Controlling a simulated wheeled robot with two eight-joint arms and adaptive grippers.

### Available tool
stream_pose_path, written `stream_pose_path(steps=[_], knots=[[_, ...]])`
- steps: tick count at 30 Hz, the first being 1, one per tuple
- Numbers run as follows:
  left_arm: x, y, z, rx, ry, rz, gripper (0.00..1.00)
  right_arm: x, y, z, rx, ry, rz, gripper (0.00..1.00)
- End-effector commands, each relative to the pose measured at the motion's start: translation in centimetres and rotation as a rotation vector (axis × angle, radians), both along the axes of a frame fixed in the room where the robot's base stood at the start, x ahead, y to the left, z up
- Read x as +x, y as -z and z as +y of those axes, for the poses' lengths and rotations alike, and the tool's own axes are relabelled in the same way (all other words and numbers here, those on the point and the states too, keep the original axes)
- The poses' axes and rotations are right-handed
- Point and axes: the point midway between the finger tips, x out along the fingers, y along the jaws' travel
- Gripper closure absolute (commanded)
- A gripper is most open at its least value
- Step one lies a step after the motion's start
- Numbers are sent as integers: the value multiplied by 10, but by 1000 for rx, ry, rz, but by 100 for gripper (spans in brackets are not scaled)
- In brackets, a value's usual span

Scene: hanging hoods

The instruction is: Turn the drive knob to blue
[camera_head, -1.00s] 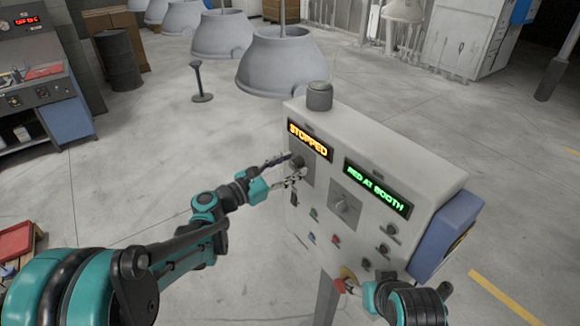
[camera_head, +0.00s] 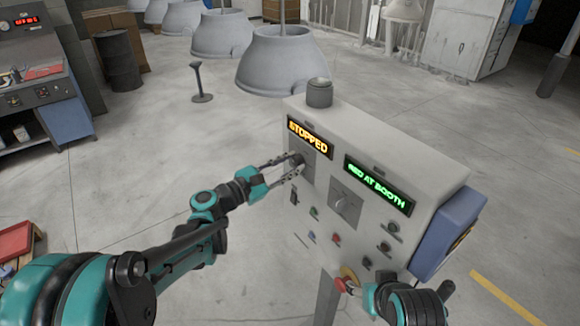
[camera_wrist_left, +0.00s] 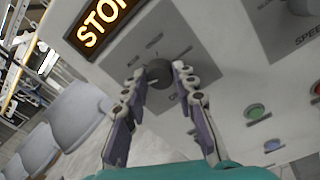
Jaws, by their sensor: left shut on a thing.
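The control panel (camera_head: 400,172) shows an orange "STOPPED" display (camera_head: 310,138) and a green "RED AT BOOTH" display (camera_head: 378,186). The drive knob, a dark round knob (camera_wrist_left: 160,74), sits on a plate below the "STOPPED" display. My left gripper (camera_head: 294,164) is shut on this knob, with one finger on each side, as the left wrist view shows. Small marks surround the knob, but their colours and the pointer are too unclear to read. My right gripper (camera_head: 352,286) is at the panel's lower edge by a red button (camera_head: 345,283); its fingers are hard to make out.
A larger speed knob (camera_head: 345,205) sits right of the drive knob. Several small buttons and dark knobs lie lower on the panel. A grey cylinder (camera_head: 319,93) stands on top.

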Motion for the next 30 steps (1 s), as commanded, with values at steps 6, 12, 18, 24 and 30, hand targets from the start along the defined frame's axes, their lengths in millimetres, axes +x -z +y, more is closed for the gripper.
stream_pose_path(steps=[6,12,18,24,30], knots=[[0,2,0,121,1,-165,100,0,9,0,0,0,0,44],[0,3,0,229,0,-314,100,0,14,0,0,0,0,44],[0,3,0,320,0,-439,100,0,18,0,0,0,0,44],[0,3,0,387,1,-531,100,0,21,0,0,0,0,44],[0,3,0,425,1,-582,100,0,22,0,0,0,0,44]])
